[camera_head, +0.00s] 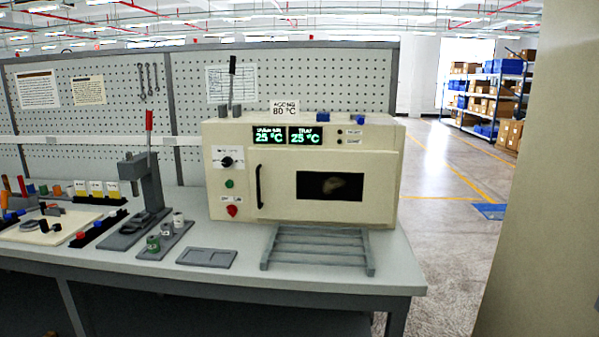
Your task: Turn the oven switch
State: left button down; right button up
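A cream oven (300,212) stands on the right part of the workbench. Its door is shut, with a black vertical handle (259,187) and a dark window (330,186) showing a pale rounded shape inside. On the left of its front is a black round switch knob (227,161) on a white plate. Below it are a green button (229,184) and a red knob (232,211). Two displays (288,135) both read 25 °C. A sign on top reads 80 °C. Neither of my grippers shows in the head view.
A grey rack (318,268) and a flat grey tray (207,257) lie before the oven. A lever press (148,190) and a holder with small cylinders (165,240) stand left of it. Tools fill the bench's left end. Open floor (440,250) lies to the right.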

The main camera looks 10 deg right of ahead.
aim_at(231, 210)
jog(key=i+j+z, duration=0.2)
jog(key=z, duration=0.15)
jog(key=i+j+z, duration=0.55)
jog(key=z, duration=0.2)
jog(key=k+j, duration=0.05)
jog(key=j, duration=0.05)
